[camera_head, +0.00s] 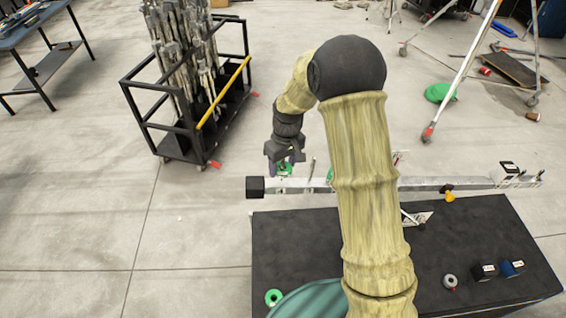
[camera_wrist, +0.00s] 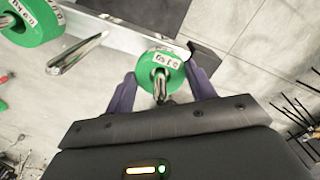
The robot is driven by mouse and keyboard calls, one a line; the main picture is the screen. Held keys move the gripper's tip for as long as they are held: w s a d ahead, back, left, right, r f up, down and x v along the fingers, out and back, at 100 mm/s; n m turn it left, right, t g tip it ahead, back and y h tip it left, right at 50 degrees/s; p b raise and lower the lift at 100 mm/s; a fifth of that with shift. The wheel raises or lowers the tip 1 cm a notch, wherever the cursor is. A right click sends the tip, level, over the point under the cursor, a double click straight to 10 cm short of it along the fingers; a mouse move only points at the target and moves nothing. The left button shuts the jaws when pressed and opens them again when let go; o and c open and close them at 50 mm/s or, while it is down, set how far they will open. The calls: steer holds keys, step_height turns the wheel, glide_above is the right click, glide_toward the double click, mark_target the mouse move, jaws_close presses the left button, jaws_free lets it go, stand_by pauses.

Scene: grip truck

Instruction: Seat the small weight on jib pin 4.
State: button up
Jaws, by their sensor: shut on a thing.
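A small green ring weight (camera_wrist: 172,58), labelled about 0.5 kg, is between the purple fingers of my gripper (camera_wrist: 160,88) in the wrist view. The fingers are shut on its sides. A shiny metal pin (camera_wrist: 159,86) shows at the ring's hole; how far down the ring sits on it I cannot tell. In the head view my gripper (camera_head: 285,160) is at the left end of the jib (camera_head: 300,186), near its black end block (camera_head: 255,187). Another pin (camera_wrist: 76,53) stands bare in the wrist view, with a larger green weight (camera_wrist: 40,28) beyond it. Pin numbers are not readable.
A black cart (camera_head: 180,145) stands behind, left. My arm hides the jib's middle.

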mark_target(283, 185)
steer(key=shift+a+f+b, duration=0.1)
steer(key=shift+f+b, duration=0.55)
steer(key=shift+f, duration=0.45)
steer(key=shift+s+f+b, duration=0.3)
steer(key=shift+f+b, duration=0.2)
steer(key=shift+f, duration=0.25)
steer(key=shift+s+f+b, duration=0.3)
steer(key=shift+f+b, duration=0.2)
steer(key=shift+f, duration=0.25)
steer(key=o, duration=1.3)
steer(key=shift+w+f, duration=0.1)
steer(key=shift+c, duration=0.2)
steer(key=shift+w+r, duration=0.2)
steer(key=shift+r, duration=0.25)
step_height(283, 185, up, 18)
steer(key=b, duration=0.3)
steer(key=shift+d+b, duration=0.35)
steer(key=shift+d, duration=0.05)
steer(key=shift+r, duration=0.1)
